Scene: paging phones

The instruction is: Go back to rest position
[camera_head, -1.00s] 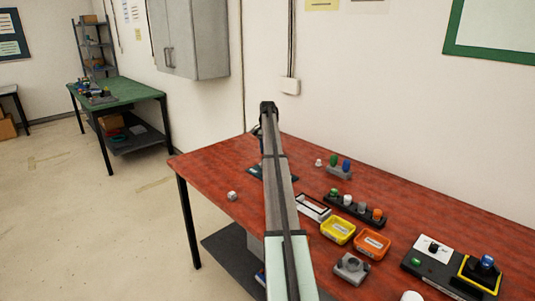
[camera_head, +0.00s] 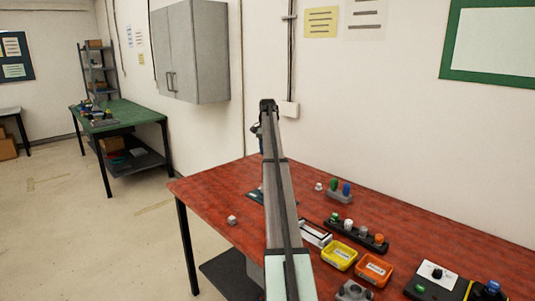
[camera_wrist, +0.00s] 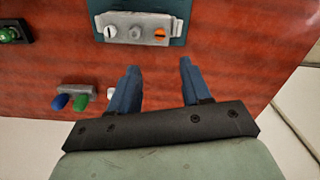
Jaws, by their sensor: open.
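My gripper (camera_wrist: 158,85) shows in the wrist view with its two blue fingers spread apart and nothing between them. It hangs above the red table (camera_wrist: 240,80), with a grey block (camera_wrist: 136,33) carrying white, grey and orange parts on a dark teal mat (camera_wrist: 180,8) beyond the fingertips. In the head view my arm reaches out over the red table (camera_head: 215,195) toward its far edge.
A holder with green and blue pegs (camera_head: 340,191), a black rack of knobs (camera_head: 362,237), a yellow tray (camera_head: 339,256), an orange tray (camera_head: 374,270) and a control box (camera_head: 435,281) stand right of my arm. A small white cube (camera_head: 231,220) lies left. A wall rises behind.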

